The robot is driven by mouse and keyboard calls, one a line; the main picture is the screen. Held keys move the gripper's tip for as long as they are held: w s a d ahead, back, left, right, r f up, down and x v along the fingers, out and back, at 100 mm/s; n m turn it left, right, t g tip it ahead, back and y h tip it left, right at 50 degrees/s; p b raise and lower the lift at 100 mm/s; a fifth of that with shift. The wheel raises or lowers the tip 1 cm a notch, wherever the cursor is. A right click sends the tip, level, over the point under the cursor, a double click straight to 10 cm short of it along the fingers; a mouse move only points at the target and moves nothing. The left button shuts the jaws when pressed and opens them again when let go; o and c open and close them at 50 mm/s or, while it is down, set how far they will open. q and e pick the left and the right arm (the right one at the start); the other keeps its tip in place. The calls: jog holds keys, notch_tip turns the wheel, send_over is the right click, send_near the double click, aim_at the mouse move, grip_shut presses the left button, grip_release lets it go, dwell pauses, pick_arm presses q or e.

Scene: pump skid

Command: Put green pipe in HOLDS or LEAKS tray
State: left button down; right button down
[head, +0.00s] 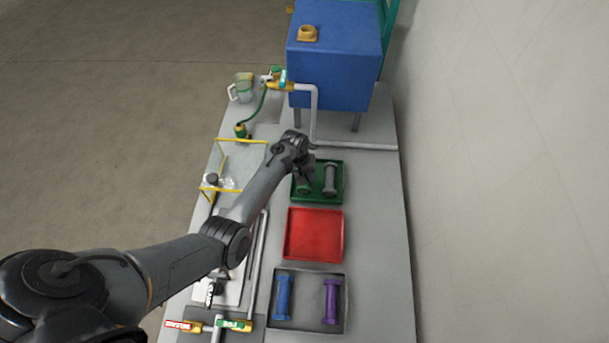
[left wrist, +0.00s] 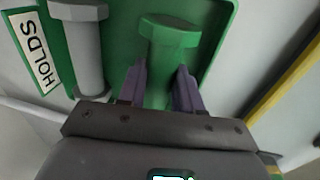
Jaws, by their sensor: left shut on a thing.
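The green pipe (left wrist: 165,55) stands out between the fingers of my left gripper (left wrist: 160,80) in the left wrist view. The gripper is shut on it. The pipe is in or just over the green tray (left wrist: 120,20), which bears a HOLDS label (left wrist: 35,52); I cannot tell if it touches the tray floor. In the head view my left arm reaches over the green tray (head: 341,196) and partly hides the green pipe (head: 303,187). The empty red tray (head: 314,234) lies just nearer. My right gripper is out of view.
A grey pipe (head: 330,180) lies in the green tray beside the green one. A dark tray (head: 308,328) at the front holds a blue pipe (head: 284,297) and a purple pipe (head: 331,301). A blue tank (head: 335,60) stands behind. A yellow frame (head: 240,141) is at left.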

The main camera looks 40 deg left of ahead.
pick_arm(q)
jog(key=shift+f, duration=0.2)
dwell(0.6)
jog(key=c, duration=0.8)
grip_release()
jog(key=shift+o, duration=0.6)
jog(key=shift+f, duration=0.1)
